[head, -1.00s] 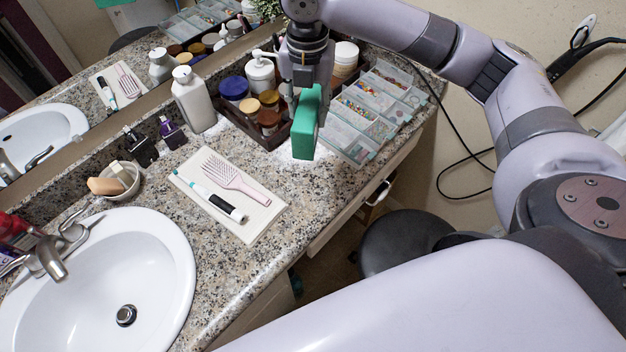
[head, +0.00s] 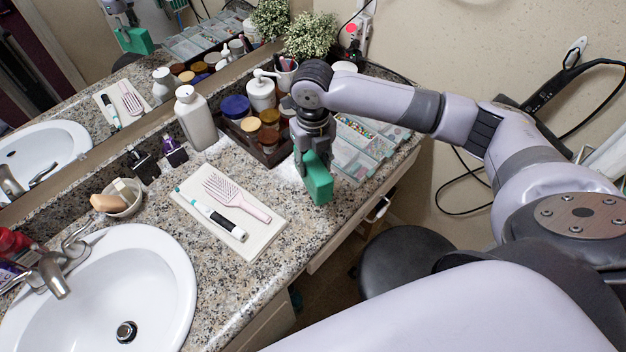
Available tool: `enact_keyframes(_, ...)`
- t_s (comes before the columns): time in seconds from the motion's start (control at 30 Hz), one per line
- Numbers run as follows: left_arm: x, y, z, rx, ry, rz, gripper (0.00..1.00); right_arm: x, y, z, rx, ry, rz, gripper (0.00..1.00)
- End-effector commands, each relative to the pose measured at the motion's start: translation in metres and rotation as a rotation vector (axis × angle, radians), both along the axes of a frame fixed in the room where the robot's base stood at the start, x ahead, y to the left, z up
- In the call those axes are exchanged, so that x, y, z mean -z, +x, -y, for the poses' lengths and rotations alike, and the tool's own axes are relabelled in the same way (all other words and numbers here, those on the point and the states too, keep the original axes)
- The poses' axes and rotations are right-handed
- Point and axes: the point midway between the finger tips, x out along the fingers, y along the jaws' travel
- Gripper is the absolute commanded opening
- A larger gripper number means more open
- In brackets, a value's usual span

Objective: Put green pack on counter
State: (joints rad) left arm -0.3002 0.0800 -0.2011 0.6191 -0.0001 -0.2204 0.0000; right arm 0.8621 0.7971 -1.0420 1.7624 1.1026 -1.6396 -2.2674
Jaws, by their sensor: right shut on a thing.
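The green pack (head: 319,180) is a small green box held upright, slightly tilted, in my right gripper (head: 311,165). The gripper points down and is shut on the pack's upper part. The pack hangs above the speckled granite counter (head: 240,265), near its front edge and in front of the dark organizer tray. I cannot tell whether its lower edge touches the counter. The pack also shows in the mirror at the upper left. My left gripper is not in view.
A white tray (head: 262,237) with a pink hairbrush (head: 232,194) and a toothbrush (head: 218,222) lies left of the pack. The dark organizer (head: 268,157) with jars and a clear compartment box (head: 362,150) stand behind. A sink (head: 150,262) is at left, a dark stool (head: 400,255) below.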

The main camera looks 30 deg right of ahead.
Motion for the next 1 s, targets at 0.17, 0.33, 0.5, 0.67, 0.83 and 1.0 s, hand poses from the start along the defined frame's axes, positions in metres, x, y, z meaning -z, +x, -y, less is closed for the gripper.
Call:
enact_keyframes(0.17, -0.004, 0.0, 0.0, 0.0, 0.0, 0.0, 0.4, 0.029, 0.0, 0.0, 0.002, 0.0, 0.001, 0.0)
enact_keyframes(0.33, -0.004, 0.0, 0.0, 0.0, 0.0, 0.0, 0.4, 0.04, 0.001, 0.0, 0.001, 0.001, 0.001, 0.0)
enact_keyframes(0.5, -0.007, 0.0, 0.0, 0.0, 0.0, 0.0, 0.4, 0.063, 0.0, 0.0, 0.002, 0.0, -0.002, 0.0)
enact_keyframes(0.67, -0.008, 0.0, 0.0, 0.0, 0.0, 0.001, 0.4, 0.079, 0.001, 0.0, 0.001, 0.001, 0.002, 0.0)
enact_keyframes(0.83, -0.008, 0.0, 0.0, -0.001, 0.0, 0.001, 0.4, 0.078, 0.001, 0.0, 0.001, 0.001, 0.003, 0.0)
enact_keyframes(1.0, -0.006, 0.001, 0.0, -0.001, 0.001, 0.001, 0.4, 0.083, 0.001, 0.0, 0.001, 0.0, 0.002, 0.0)
